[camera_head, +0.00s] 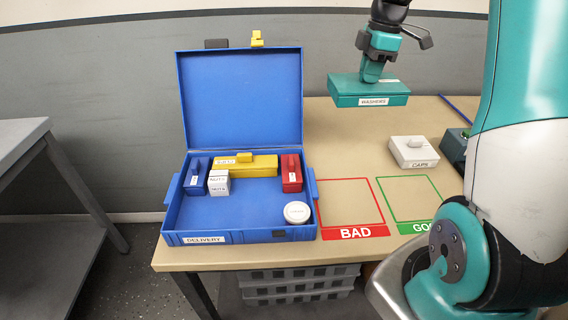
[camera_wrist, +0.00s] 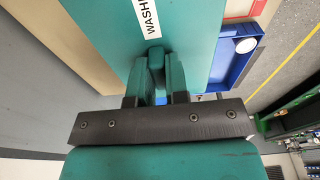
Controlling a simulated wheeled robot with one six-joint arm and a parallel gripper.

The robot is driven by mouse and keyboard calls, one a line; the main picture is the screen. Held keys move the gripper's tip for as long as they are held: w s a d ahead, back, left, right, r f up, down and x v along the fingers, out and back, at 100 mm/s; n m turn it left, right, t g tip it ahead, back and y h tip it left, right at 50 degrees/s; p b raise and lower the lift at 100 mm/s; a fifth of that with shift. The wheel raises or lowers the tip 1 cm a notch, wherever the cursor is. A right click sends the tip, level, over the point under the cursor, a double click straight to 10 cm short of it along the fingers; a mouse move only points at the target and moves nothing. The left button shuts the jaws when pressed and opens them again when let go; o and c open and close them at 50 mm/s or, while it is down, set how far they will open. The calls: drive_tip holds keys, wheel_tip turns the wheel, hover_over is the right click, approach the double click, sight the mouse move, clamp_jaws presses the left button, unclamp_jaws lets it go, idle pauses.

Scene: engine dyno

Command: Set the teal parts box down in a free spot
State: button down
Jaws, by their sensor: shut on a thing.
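The teal parts box (camera_head: 368,92) is flat and carries a white label that reads WASHERS. My gripper (camera_head: 371,72) is shut on the handle on top of the box and holds it level above the back of the table, up and to the right of the blue case. In the wrist view the teal box (camera_wrist: 195,30) fills the upper middle, and the fingers of my gripper (camera_wrist: 155,75) close on its handle. The underside of the box is hidden.
The open blue DELIVERY case (camera_head: 240,215) holds several small boxes and a round white tin (camera_head: 297,212). Right of it are an empty red BAD square (camera_head: 352,232) and a green GOOD square (camera_head: 410,180). A white CAPS box (camera_head: 413,151) stands behind the green square. Bare table (camera_head: 340,150) lies behind the red square.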

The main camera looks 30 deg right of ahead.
drive_tip(key=s+a+n+g+p, duration=0.25)
drive_tip(key=a+n, duration=1.45)
drive_tip(key=a, duration=1.4)
drive_tip(key=shift+n+t+h, duration=0.3)
drive_tip(key=shift+t, duration=0.05)
drive_tip(key=shift+a+f+p, duration=0.15)
drive_tip(key=shift+f+p, duration=0.25)
drive_tip(key=shift+f, duration=4.4)
drive_tip(key=shift+a+f+p, duration=0.15)
drive_tip(key=shift+f+p, duration=0.2)
drive_tip(key=shift+f, duration=4.45)
drive_tip(key=shift+f, duration=0.2)
drive_tip(key=c, duration=1.1)
unclamp_jaws()
